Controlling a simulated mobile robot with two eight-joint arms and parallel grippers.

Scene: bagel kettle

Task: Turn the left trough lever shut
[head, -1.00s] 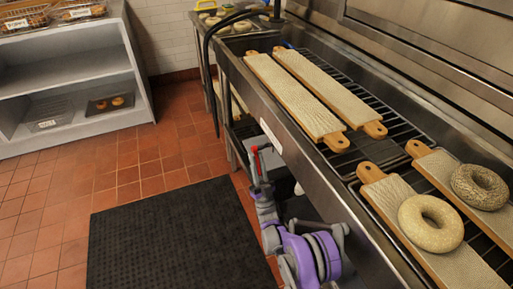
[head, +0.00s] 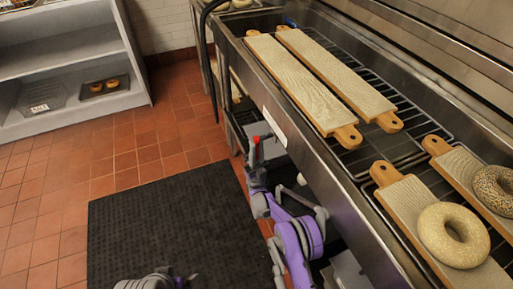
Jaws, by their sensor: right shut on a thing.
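A red lever (head: 256,141) stands at the front side of the long steel trough (head: 300,150), beside a grey box below the rim. My right gripper (head: 257,160) is at this lever and shut on it; the fingertips are small, and the exact grip is hard to make out. My purple and grey right arm reaches up to it from the bottom of the view. A grey and purple part of my left arm shows at the bottom edge, but its gripper is out of view.
Two long boards (head: 305,85) lie on the trough's rack. Two nearer boards carry a plain bagel (head: 453,235) and a seeded bagel (head: 495,188). A black mat (head: 165,225) covers the floor. A grey shelf (head: 70,65) stands at the back left.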

